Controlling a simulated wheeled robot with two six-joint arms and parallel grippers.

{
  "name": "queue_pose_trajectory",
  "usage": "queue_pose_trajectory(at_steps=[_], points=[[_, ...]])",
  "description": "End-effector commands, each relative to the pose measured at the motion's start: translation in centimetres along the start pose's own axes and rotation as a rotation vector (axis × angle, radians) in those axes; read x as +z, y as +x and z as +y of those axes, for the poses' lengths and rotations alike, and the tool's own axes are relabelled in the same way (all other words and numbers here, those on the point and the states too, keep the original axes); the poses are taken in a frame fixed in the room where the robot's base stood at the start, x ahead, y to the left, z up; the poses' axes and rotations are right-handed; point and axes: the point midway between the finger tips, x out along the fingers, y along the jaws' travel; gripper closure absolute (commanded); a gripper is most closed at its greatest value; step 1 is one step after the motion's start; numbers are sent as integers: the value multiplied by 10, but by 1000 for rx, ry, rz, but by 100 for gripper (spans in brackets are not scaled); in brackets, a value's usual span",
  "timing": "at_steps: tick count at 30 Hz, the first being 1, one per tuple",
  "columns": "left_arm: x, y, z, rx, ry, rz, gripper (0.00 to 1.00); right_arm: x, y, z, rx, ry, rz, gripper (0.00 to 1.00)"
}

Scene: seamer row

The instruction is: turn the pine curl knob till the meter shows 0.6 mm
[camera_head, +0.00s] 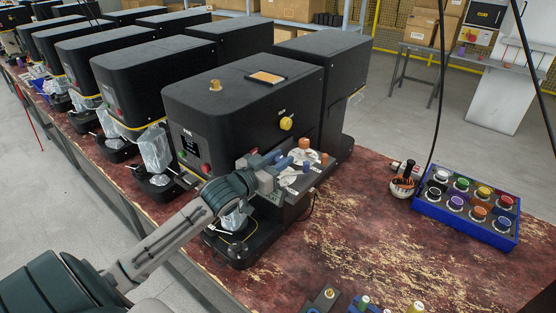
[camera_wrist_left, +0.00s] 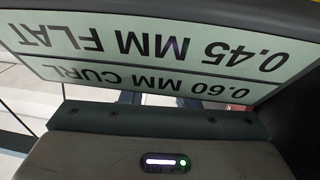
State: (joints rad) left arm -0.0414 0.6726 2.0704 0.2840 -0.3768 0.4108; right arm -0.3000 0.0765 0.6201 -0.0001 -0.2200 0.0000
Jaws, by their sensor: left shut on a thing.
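The nearest black seamer (camera_head: 225,100) stands on the worn red bench. My left gripper (camera_head: 270,165) is at the small ledge on its right side. It is shut on what looks like the pine curl knob, which the jaws mostly hide. Blue and orange knobs (camera_head: 304,144) stand close beside it. A yellow knob (camera_head: 286,123) is higher on the seamer's side. A small dark meter display (camera_head: 190,143) is on the seamer's front, its reading too small to tell. The left wrist view shows an upside-down label (camera_wrist_left: 150,60) reading 0.45 MM FLAT and 0.60 MM CURL. My right gripper is out of view.
A blue tray (camera_head: 468,229) of several coloured round pieces lies at the right of the bench, with a black-handled tool (camera_head: 403,182) beside it. More seamers (camera_head: 140,65) stand in a row at the left.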

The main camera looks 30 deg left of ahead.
Motion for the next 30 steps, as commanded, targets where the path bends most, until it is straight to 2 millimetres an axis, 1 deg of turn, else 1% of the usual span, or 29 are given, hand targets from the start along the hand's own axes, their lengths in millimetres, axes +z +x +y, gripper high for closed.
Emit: queue_pose_trajectory(at_steps=[9,10,12,13,23,26,30], points=[[1,0,0,-1,0,-2,95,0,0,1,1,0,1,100],[1,0,0,-1,0,-2,68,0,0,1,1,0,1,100],[1,0,0,-1,0,-2,54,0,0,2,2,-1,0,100],[1,0,0,-1,0,-1,50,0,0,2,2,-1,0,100],[1,-1,0,-1,0,-2,50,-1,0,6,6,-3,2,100],[1,-6,-1,-2,3,-3,50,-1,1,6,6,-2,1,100],[2,-18,-1,-1,6,-4,50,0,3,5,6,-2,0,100]])
